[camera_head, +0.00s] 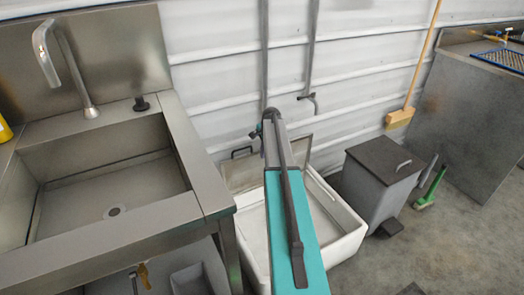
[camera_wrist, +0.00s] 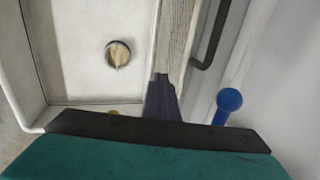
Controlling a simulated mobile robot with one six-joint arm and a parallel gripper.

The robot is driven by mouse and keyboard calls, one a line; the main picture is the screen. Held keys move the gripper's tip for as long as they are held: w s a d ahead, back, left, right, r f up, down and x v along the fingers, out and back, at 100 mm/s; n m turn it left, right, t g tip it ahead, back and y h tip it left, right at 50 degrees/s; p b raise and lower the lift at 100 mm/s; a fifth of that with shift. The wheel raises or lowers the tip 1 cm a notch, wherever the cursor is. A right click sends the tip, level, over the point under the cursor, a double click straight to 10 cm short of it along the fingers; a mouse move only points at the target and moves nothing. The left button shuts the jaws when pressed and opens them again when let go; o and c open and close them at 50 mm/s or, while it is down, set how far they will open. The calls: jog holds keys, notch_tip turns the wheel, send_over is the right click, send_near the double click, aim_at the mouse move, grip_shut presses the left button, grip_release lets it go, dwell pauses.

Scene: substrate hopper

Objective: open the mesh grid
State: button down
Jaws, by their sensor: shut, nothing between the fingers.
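The mesh grid (camera_head: 241,174) stands raised and tilted at the back of a white tub (camera_head: 349,243), near the wall, with its dark handle (camera_head: 242,151) at its upper edge. In the wrist view the mesh grid (camera_wrist: 176,40) shows as a narrow, nearly edge-on panel, and its handle (camera_wrist: 211,38) stands off its right side. My gripper (camera_wrist: 162,88) is shut and empty, with its tip close to the panel's near end; I cannot tell if they touch. In the head view my arm hides the middle of the grid.
The tub's floor is bare around a round drain (camera_wrist: 118,54). A steel sink (camera_head: 105,190) stands left of the tub, and a grey pedal bin (camera_head: 378,180) stands right. A blue round-ended thing (camera_wrist: 229,100) is right of my gripper. A broom (camera_head: 400,117) leans on the wall.

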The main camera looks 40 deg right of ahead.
jog(key=s+p+v, duration=0.1)
jog(key=v, duration=0.9)
jog(key=shift+s, duration=0.1)
dwell(0.4)
